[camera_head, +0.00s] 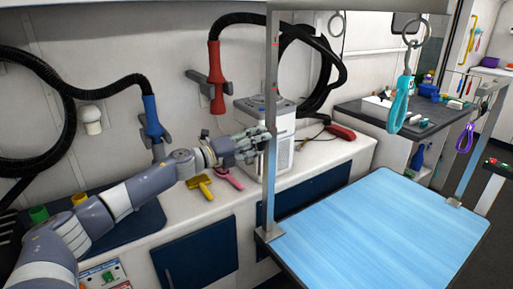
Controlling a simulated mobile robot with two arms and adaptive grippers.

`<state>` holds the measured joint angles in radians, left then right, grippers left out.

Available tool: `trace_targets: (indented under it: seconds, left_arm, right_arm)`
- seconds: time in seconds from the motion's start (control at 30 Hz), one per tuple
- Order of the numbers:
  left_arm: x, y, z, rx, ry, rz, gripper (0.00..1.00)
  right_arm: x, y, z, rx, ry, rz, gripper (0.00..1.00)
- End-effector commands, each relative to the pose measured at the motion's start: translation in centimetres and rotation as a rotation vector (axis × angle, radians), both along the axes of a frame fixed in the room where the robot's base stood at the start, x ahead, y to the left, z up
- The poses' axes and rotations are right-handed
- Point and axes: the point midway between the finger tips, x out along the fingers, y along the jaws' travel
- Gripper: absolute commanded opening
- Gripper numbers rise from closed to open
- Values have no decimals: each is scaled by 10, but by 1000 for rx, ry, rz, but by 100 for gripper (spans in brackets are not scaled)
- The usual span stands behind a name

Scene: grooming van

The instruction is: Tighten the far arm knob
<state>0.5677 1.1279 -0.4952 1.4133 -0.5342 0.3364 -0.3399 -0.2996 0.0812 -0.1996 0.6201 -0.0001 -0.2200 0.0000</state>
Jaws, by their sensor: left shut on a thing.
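A metal grooming arm frame stands over the blue table (385,225), with a left post (270,190) and a right post (470,165). My left gripper (258,143) is at the left post, about halfway up, with its fingers closed against the post's left side. It is shut on a small part there, which looks to be the arm knob; the fingers hide it. The foot of the left post (268,234) sits at the table's left corner. My right gripper is not in view.
A white canister (284,150) stands close behind the left gripper. A yellow tool (200,186) and a pink tool (229,179) lie on the counter below. Red (215,75) and blue (152,118) hose nozzles hang on the wall. A teal loop (401,105) hangs over the table. The tabletop is clear.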

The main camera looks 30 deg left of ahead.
Motion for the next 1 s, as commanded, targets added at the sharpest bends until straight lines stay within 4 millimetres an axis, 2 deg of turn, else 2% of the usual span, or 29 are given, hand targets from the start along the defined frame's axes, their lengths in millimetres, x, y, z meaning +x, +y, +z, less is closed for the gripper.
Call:
trace_targets:
  seconds: [0.1,0.4,1.0]
  left_arm:
    - [0,0,-4,85,-34,0,29]
    - [0,0,-3,228,-92,-1,29]
    - [0,0,-3,283,-113,-2,29]
  right_arm:
    - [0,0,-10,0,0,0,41]
    - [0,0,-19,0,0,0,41]
    - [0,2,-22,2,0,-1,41]
